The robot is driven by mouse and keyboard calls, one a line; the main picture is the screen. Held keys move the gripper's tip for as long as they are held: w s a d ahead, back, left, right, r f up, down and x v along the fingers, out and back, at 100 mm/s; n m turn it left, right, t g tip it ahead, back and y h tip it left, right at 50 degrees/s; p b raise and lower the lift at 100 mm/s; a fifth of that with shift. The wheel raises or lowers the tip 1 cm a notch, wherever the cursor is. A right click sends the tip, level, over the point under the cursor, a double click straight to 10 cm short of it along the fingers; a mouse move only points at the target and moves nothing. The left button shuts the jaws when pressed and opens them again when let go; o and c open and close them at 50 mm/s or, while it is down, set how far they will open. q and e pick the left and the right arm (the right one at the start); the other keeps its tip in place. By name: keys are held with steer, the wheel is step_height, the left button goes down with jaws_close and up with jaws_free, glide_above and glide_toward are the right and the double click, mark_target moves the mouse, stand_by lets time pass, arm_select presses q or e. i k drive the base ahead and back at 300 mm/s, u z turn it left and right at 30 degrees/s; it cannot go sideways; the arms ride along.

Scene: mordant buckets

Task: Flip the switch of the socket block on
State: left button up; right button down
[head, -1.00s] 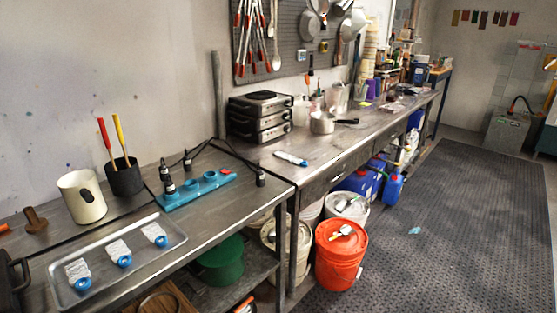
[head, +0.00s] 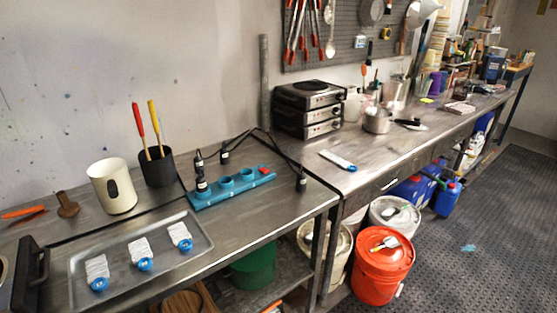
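The blue socket block (head: 232,188) lies on the near metal table, right of the tray. It has several round sockets in a row. A red switch (head: 264,170) sits at its right end; I cannot tell its position at this size. A black plug (head: 201,184) stands at the block's left end. Another black plug (head: 301,181) stands on the table right of the block, with a black cable running back from it. A third black plug (head: 224,155) is behind the block. Neither of my grippers is in view.
A cream canister (head: 112,188) and a black cup (head: 157,168) holding red and yellow-handled tools stand left. Stacked hot plates (head: 308,108) stand behind right. Orange bucket (head: 383,270) is on the floor.

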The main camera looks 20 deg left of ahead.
mark_target(263, 169)
steer(key=u, duration=0.35)
steer(key=i, duration=0.5)
steer(key=u, duration=0.55)
